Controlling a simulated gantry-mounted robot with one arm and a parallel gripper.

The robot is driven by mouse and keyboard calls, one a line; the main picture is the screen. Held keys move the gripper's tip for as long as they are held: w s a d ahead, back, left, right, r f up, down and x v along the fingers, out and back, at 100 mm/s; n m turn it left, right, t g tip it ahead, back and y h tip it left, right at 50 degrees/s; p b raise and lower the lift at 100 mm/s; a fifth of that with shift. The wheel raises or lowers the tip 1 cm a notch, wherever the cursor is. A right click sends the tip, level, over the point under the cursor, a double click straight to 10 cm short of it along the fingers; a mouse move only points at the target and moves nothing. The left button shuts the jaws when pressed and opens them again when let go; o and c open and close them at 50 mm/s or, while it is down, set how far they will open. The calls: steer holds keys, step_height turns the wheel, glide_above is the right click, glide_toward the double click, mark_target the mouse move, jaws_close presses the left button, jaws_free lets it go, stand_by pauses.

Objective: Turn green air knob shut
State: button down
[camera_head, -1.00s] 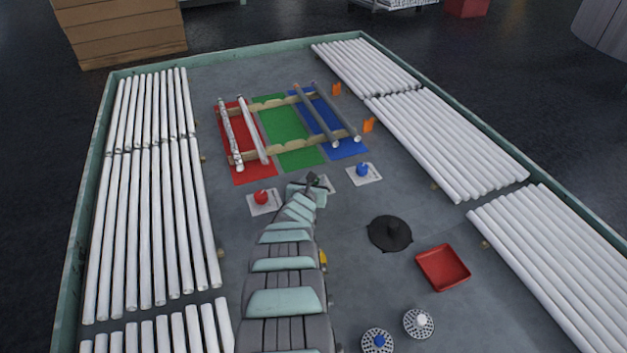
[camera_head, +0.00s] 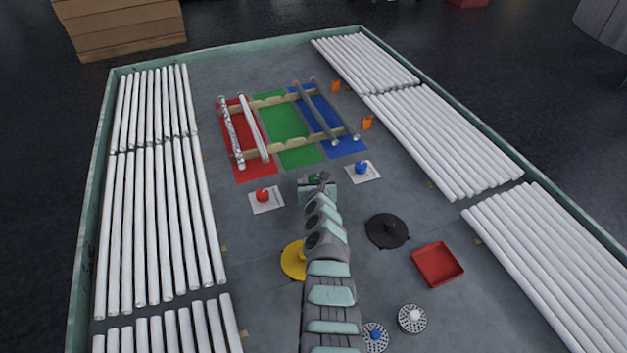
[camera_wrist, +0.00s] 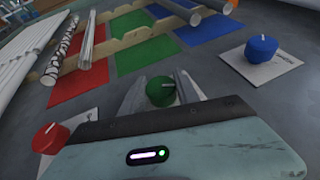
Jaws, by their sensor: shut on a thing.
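The green knob (camera_wrist: 161,91) sits between the two fingers of my gripper (camera_wrist: 162,88) in the wrist view. My gripper is shut on it, with one finger on each side. A pale pointer line shows on top of the knob. In the head view my gripper (camera_head: 318,182) is over the same spot, and only a little of the green knob (camera_head: 314,179) shows past it. The plate under the knob is mostly hidden.
A red knob (camera_head: 263,195) stands left of my gripper and a blue knob (camera_head: 361,168) right of it, each on a white plate. Tubes rest on wooden racks (camera_head: 283,154) beyond. A yellow disc (camera_head: 293,262), black disc (camera_head: 387,232) and red tray (camera_head: 437,264) lie nearer.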

steer(key=shift+d+f+n+g+y+b, duration=0.15)
steer(key=shift+n+y+b, duration=0.6)
steer(key=shift+b, duration=0.75)
steer(key=shift+d+f+n+g+y+b, duration=0.15)
steer(key=shift+n+y+b, duration=0.55)
steer(key=shift+b, duration=0.8)
steer(key=n+y+b, duration=0.1)
steer(key=b, duration=0.1)
steer(key=shift+a+r+y+b, duration=0.15)
steer(key=shift+y+b, duration=0.1)
steer(key=shift+b, duration=0.15)
steer(key=shift+n+g+b, duration=0.25)
steer(key=shift+g+b, duration=0.25)
steer(key=shift+b, duration=0.15)
steer(key=shift+y+b, duration=0.4)
steer(key=shift+b, duration=0.3)
steer(key=f+n+g+y+b, duration=0.1)
steer(key=b, duration=0.3)
steer(key=shift+s+n, duration=0.1)
steer(key=shift+n, duration=0.2)
steer(key=shift+y+b, duration=0.3)
steer(key=shift+b, duration=0.75)
steer(key=shift+r+n+g+b, duration=0.3)
steer(key=shift+r+n+b, duration=0.1)
steer(key=shift+r+b, duration=0.25)
steer(key=shift+r, duration=0.1)
